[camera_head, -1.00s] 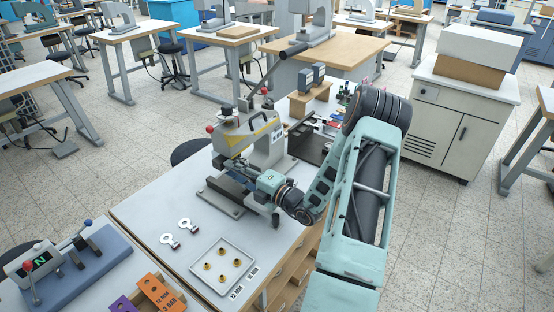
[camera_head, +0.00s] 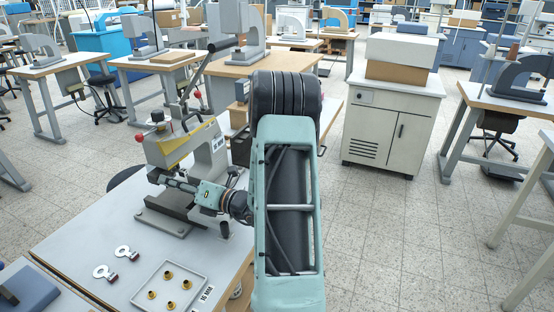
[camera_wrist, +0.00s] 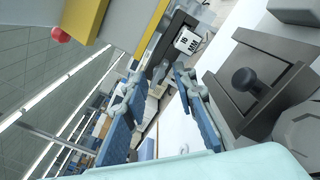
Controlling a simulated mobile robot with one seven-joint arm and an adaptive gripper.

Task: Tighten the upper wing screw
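The grey foil stamping press (camera_head: 160,153), with a yellow stripe and a long lever, stands on the near workbench. My gripper reaches in from the right between its head and base, beside the front of the press. In the wrist view my gripper (camera_wrist: 160,78) is open, its two blue-padded fingers apart with a gap between them. Beyond the gap is a dark part with a white label (camera_wrist: 188,41). I cannot clearly pick out the upper wing screw in either view; my gripper and the press head hide much of that area.
A dark plate with a round black knob (camera_wrist: 245,79) lies right of my fingers in the wrist view. On the bench are two ring-headed pieces (camera_head: 125,252) and a tray (camera_head: 201,280) with several brass parts. A white cabinet (camera_head: 393,125) stands behind right, with open floor around it.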

